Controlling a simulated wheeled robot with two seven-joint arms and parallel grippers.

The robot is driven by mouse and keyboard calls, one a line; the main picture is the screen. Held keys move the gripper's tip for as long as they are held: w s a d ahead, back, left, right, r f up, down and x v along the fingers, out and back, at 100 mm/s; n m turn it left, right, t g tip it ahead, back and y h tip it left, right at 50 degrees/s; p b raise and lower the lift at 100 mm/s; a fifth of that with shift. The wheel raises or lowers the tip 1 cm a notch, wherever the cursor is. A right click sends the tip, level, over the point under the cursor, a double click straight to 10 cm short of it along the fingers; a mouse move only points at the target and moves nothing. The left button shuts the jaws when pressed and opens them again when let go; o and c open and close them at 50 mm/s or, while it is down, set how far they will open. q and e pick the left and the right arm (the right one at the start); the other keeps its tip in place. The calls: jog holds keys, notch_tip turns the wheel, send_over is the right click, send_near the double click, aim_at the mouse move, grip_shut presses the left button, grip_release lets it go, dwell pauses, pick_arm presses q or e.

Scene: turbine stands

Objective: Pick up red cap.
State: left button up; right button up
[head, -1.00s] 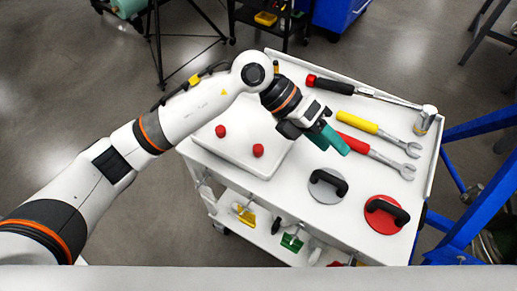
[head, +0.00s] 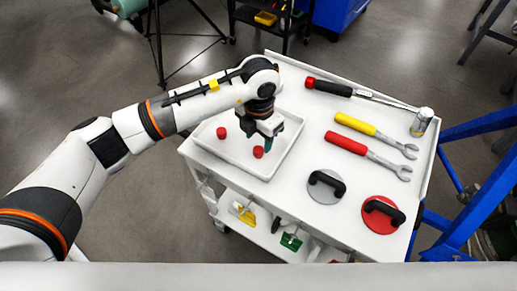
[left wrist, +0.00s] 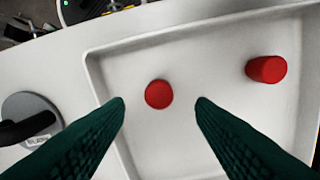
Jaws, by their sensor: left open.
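Two red caps lie apart in a white tray. One cap (head: 258,152) is close beside the tip of my left gripper (head: 268,146); the other cap (head: 221,132) is farther left. In the left wrist view the near cap (left wrist: 159,94) shows between and beyond the two green fingertips (left wrist: 160,103), and the other cap (left wrist: 266,69) is to the right. My left gripper is open, points down over the tray and holds nothing. My right gripper is not in view.
The white tray (head: 238,164) sits on a white cart top (head: 318,228). The tray's rim is raised.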

aim_at(258, 149)
pick_arm(q)
notch_tip(258, 149, down, 4)
jog(key=shift+s+f+p, duration=0.1)
jog(key=shift+p, duration=0.35)
grip_shut()
